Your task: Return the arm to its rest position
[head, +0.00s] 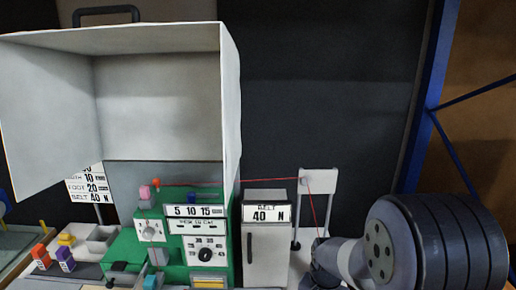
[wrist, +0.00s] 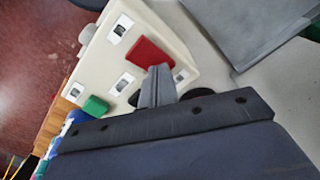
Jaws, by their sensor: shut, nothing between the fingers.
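My arm reaches in from the right in the head view, with its large dark joint in front of the rack. My gripper (head: 322,268) is low in the picture, just right of the grey BELT cabinet (head: 266,250) and in front of the white post (head: 318,182). In the wrist view my gripper (wrist: 159,72) is shut, its fingers together with nothing held. Below it is a cream board (wrist: 168,43) with white labels, a red block (wrist: 147,55) and a green block (wrist: 95,105). I cannot tell how high above the board the fingers are.
A green machine (head: 181,245) with dials stands left of the cabinet, under a large white hood (head: 160,100). A red thread (head: 240,182) runs from it to the post. A blue rack upright (head: 425,100) stands behind my arm.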

